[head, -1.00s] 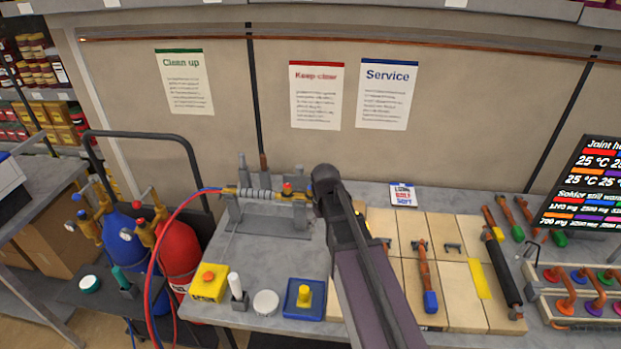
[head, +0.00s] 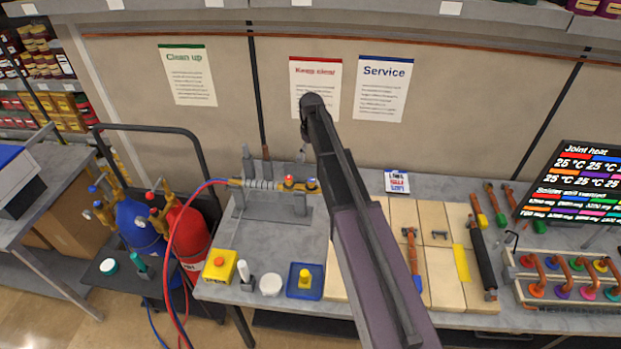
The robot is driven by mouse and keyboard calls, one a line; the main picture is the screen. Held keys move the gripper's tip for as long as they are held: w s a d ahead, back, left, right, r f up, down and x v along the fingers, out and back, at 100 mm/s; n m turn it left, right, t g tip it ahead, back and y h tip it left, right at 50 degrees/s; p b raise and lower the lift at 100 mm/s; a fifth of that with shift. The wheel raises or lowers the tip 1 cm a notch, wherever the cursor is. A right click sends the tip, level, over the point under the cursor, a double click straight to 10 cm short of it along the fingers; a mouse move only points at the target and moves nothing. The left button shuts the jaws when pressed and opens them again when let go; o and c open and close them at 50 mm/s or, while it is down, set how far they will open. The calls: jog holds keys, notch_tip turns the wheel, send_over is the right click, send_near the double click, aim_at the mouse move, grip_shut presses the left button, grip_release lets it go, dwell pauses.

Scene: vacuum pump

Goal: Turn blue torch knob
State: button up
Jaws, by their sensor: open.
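The torch (head: 258,184) lies level on a grey stand on the workbench in the head view, with red and blue hoses running to its left end.
Blue and red gas cylinders (head: 186,232) stand on a cart at the left. Pipe parts lie to the right.

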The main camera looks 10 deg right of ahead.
aim_at(311, 180)
jog(key=shift+f, duration=0.15)
notch_tip(311, 180, down, 14)
jog(key=b, duration=1.3)
jog(key=shift+r+b, duration=0.2)
jog(key=shift+b, duration=0.2)
dwell(0.4)
grip_shut()
